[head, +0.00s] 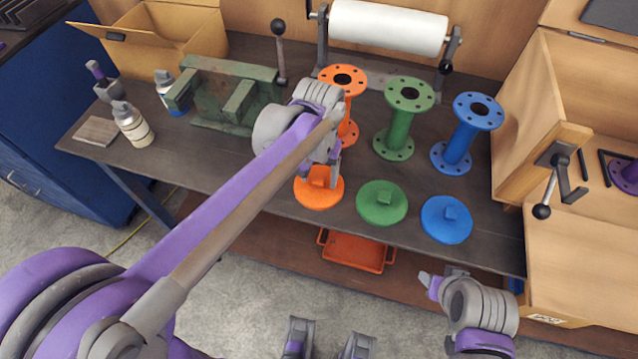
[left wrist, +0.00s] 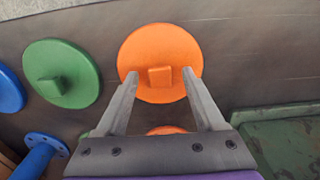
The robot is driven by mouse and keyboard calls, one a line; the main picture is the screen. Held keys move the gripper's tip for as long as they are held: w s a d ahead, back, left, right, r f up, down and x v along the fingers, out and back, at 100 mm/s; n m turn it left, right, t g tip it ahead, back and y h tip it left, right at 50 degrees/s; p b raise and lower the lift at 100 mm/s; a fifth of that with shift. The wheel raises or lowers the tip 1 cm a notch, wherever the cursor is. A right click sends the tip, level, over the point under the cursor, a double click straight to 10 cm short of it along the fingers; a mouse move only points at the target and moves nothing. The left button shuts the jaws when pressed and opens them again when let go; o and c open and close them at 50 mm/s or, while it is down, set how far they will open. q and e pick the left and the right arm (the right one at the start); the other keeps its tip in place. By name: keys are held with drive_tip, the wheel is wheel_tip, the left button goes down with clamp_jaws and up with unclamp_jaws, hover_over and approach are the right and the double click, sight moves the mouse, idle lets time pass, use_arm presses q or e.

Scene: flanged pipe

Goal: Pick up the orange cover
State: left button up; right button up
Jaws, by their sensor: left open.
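The orange cover (head: 322,197), a round disc with a small block handle, lies on the dark workbench in front of the orange flanged pipe (head: 347,133). My left gripper (head: 321,174) is over it and partly hides it. In the left wrist view the orange cover (left wrist: 160,45) lies ahead of my left gripper (left wrist: 160,73). Its open fingers stand on either side of the handle, with gaps between; I cannot tell their height above the disc. My right gripper (head: 430,284) is in front of the bench at lower right; its finger opening is unclear.
A green cover (head: 381,204) and a blue cover (head: 446,221) lie to the right, with green (head: 398,130) and blue (head: 460,140) flanged pipes behind. A green metal fixture (head: 222,92) and bottles (head: 133,125) stand left. An orange tray (head: 355,252) sits on the lower shelf.

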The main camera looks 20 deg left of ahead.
use_arm(q)
drive_tip(key=shift+c, duration=0.2)
clamp_jaws()
